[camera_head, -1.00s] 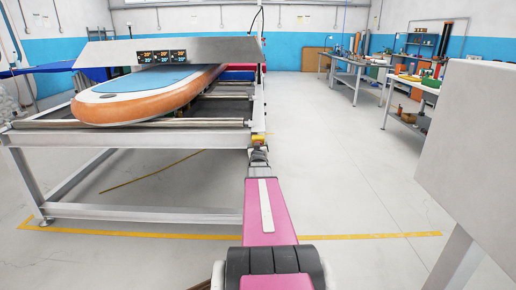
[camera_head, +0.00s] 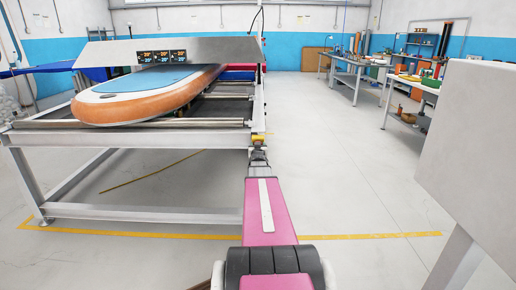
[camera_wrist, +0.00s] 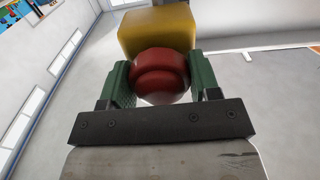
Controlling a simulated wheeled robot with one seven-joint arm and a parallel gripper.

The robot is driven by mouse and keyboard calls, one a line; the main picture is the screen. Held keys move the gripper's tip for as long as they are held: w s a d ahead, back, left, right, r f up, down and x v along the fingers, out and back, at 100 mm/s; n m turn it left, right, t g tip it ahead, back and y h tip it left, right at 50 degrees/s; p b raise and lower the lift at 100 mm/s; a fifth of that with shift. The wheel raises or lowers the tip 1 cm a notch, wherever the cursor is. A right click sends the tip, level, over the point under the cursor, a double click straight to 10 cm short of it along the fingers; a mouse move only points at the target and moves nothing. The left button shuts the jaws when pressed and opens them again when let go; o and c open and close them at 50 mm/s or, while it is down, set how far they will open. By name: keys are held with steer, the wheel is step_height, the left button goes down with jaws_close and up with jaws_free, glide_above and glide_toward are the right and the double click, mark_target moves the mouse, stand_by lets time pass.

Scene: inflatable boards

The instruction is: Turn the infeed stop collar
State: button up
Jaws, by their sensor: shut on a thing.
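A red round collar (camera_wrist: 160,75) sits between the green finger pads of my gripper (camera_wrist: 160,82) in the wrist view. My gripper is shut on it. A yellow block (camera_wrist: 157,30) lies directly beyond the collar. In the head view the yellow block (camera_head: 258,138) shows at the right front corner of the roller machine frame (camera_head: 130,211). My gripper (camera_head: 259,152) meets it there at the end of my pink arm. The collar is too small to make out in the head view.
An orange and blue inflatable board (camera_head: 150,95) rests on the rollers under a grey hood (camera_head: 100,54) with small displays. A large grey panel (camera_head: 475,150) stands close on the right. Workbenches (camera_head: 352,76) stand at the back right. The floor between is clear.

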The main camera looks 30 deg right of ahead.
steer(key=shift+m, duration=2.3)
steer(key=o, duration=0.9)
steer(key=shift+s, duration=0.1)
steer(key=v, duration=1)
steer(key=shift+s+a, duration=0.25)
steer(key=shift+a, duration=0.05)
